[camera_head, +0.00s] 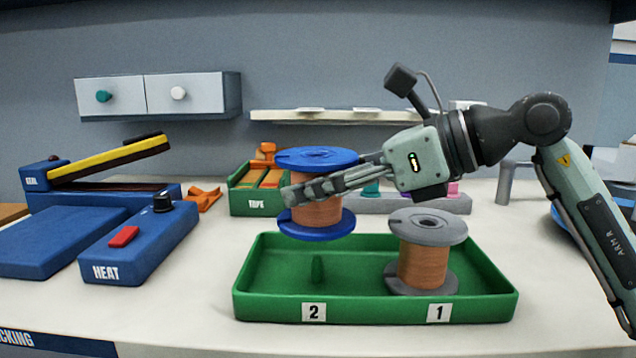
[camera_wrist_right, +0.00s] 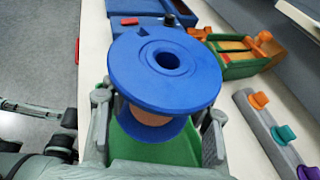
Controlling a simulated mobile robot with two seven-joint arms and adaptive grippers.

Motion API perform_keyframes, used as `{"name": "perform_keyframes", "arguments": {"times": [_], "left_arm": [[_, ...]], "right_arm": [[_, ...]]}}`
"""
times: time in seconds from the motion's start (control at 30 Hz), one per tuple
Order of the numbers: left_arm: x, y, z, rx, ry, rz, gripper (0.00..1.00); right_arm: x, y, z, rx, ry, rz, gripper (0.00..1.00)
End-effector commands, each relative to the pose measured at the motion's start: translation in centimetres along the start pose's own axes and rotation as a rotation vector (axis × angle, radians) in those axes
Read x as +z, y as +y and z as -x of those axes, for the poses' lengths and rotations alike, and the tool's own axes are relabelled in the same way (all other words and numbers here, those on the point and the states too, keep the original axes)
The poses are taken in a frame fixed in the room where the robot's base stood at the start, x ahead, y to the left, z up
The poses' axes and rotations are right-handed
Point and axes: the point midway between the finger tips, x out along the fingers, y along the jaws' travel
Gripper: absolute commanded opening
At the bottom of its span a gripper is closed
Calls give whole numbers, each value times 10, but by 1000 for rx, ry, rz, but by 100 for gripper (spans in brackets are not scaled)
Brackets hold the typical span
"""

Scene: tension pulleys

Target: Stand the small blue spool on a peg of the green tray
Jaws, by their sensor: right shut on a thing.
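The small blue spool (camera_head: 316,212) has blue flanges and a copper-coloured winding. My right gripper (camera_head: 300,192) is shut on its winding and holds it upright above the left part of the green tray (camera_head: 375,310). In the right wrist view the blue spool (camera_wrist_right: 163,75) shows its top flange and centre hole between the fingers (camera_wrist_right: 157,120). A grey spool (camera_head: 424,262) stands in the tray behind the label 1.
A blue HEAT box (camera_head: 135,245) and a blue sealer with a yellow arm (camera_head: 110,160) stand on the left. A green TAPE box (camera_head: 258,195) and a grey rack with coloured knobs (camera_head: 400,203) are behind the tray.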

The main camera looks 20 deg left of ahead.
Motion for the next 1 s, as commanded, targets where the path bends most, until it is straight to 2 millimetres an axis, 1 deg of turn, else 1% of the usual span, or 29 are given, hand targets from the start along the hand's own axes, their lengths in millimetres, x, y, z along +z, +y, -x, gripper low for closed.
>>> {"name": "perform_keyframes", "arguments": {"times": [0.8,1.0], "left_arm": [[6,4,-23,0,0,0,40],[6,4,-24,0,0,0,40]], "right_arm": [[-23,0,-10,-1,-5,2,0],[-24,0,-10,-1,-5,2,0]]}}
